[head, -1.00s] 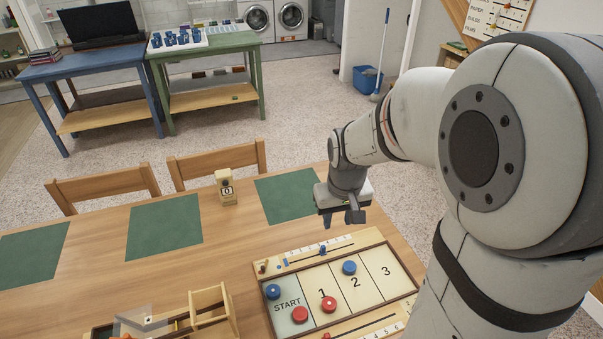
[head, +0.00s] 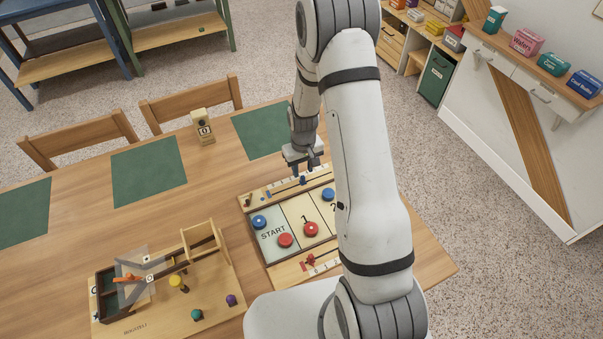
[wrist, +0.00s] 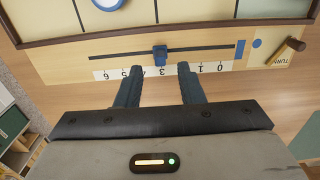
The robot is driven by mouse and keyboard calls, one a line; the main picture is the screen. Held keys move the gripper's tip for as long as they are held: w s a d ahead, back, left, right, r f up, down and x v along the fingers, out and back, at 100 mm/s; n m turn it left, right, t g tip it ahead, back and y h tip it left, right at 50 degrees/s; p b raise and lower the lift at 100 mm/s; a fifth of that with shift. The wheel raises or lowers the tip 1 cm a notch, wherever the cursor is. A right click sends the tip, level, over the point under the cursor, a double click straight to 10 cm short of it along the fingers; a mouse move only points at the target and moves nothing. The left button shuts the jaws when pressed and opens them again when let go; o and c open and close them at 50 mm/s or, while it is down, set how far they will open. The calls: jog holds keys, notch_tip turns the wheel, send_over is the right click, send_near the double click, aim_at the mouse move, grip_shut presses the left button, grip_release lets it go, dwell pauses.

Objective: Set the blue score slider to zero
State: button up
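The blue score slider (wrist: 160,55) sits near the middle of its dark slot in the wrist view, around 3. The number strip (wrist: 111,74) has 6 at the left and its low numbers at the right. My gripper (wrist: 160,67) is open, its two fingers on either side of the slider's line. The slider shows in the gap just beyond the fingertips; I cannot tell the height between them. In the head view my gripper (head: 308,167) is above the far edge of the game board (head: 272,238), over the blue slider (head: 303,181).
Red and blue pucks (head: 285,240) lie on the board. A red slider (head: 311,260) is on the near scale.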

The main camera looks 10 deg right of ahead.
aim_at(303, 177)
jog(key=shift+f+p, duration=0.3)
jog(key=shift+f, duration=1.6)
jog(key=shift+c, duration=0.2)
grip_shut()
